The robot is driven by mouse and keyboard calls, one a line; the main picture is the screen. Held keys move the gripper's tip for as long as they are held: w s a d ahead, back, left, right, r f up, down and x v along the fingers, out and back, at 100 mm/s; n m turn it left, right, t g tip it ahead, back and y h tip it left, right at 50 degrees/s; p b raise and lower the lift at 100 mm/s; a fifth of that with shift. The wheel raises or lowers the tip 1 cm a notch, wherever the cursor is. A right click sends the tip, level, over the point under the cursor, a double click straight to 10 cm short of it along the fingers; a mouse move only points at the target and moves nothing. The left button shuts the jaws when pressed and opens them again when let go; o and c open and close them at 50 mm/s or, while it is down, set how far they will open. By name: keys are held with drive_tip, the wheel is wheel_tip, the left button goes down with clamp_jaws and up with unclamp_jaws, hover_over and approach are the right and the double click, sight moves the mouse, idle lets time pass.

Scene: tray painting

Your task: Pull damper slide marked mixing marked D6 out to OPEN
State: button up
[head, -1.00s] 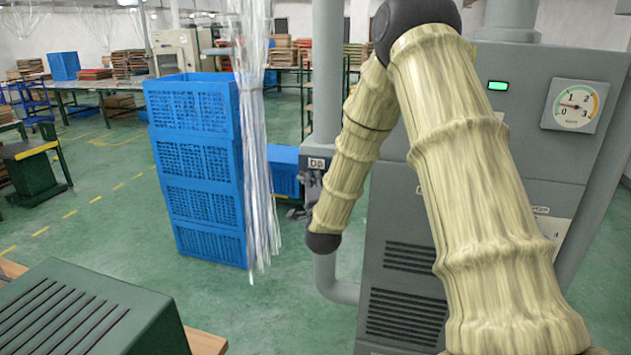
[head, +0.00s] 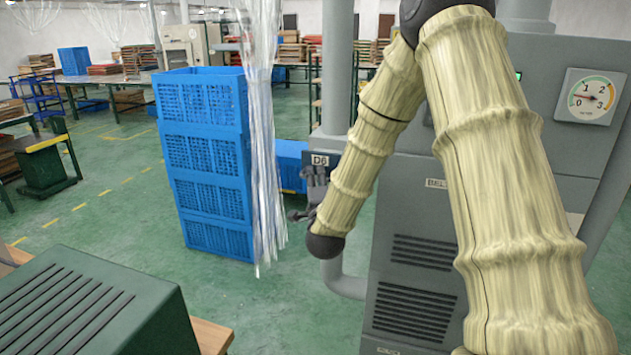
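A small plate marked D6 (head: 320,160) shows in the head view on a grey duct fitting (head: 332,142), left of my sleeved arm. My gripper (head: 311,192) is a dark grey shape just below the plate, partly hidden behind my forearm. Its fingers are small and point up and to the left. I cannot tell whether they are open or shut, or whether they touch anything. The slide itself and any OPEN mark cannot be made out; my arm hides part of this area.
A grey machine cabinet (head: 412,240) with a round gauge (head: 588,96) stands behind my arm. Stacked blue crates (head: 210,150) and hanging clear strips (head: 268,130) are left of the duct. A dark green vented box (head: 95,305) is at the front left. Green floor is open between.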

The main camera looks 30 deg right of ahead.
drive_tip(key=v, duration=1.2)
drive_tip(key=shift+f, duration=0.1)
drive_tip(key=s+a+f+n+g+y, duration=0.2)
drive_tip(key=s+a+f+n+g, duration=0.15)
drive_tip(key=f, duration=0.65)
drive_tip(key=s+a+f+n+g+y, duration=0.25)
drive_tip(key=a+f+n, duration=0.2)
drive_tip(key=f, duration=0.65)
drive_tip(key=s+a+f+n+g+y, duration=0.2)
drive_tip(key=s+a+f+n+y, duration=0.15)
drive_tip(key=f, duration=0.65)
drive_tip(key=s+a+f+n+g, duration=0.2)
drive_tip(key=s+f, duration=0.4)
drive_tip(key=s, duration=0.3)
drive_tip(key=s+a+f+n+g, duration=0.2)
drive_tip(key=s+f+n+g, duration=0.2)
drive_tip(key=s, duration=0.5)
drive_tip(key=s+a+f+n+g+y, duration=0.1)
drive_tip(key=s+a+f+n+g, duration=0.1)
drive_tip(key=s+f, duration=0.5)
drive_tip(key=shift+s+f+n+g, duration=0.3)
drive_tip(key=shift+s+n+g, duration=0.7)
drive_tip(key=shift+n, duration=0.25)
